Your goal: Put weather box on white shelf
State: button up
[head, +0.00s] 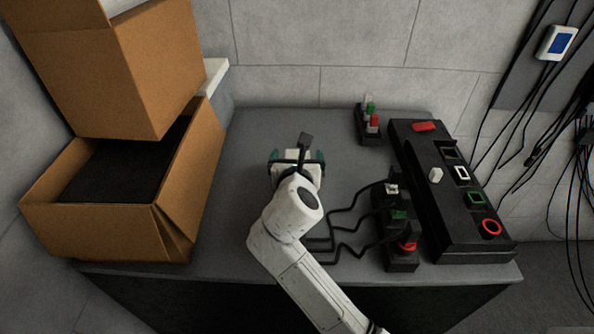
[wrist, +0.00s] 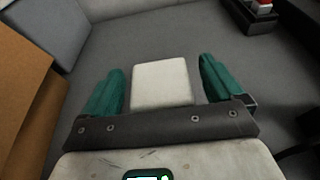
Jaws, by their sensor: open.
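My gripper (head: 297,157) is open above the grey tabletop, its teal fingers apart. In the wrist view, a plain white box (wrist: 161,84) lies between the fingers (wrist: 160,88), with a gap on each side. It may be the weather box; no marking shows on it. A pale block (head: 216,76), perhaps the white shelf, stands at the table's back left, mostly hidden by cardboard boxes.
Open cardboard boxes (head: 110,222) fill the left side. A black control panel (head: 445,205), switch boxes (head: 400,258) and loose cables are at right. A small button box (head: 368,125) stands at the back. A white device with blue screen (head: 557,43) hangs upper right. The table's back middle is clear.

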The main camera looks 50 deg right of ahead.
jog(key=shift+c, duration=0.3)
jog(key=c, duration=1.3)
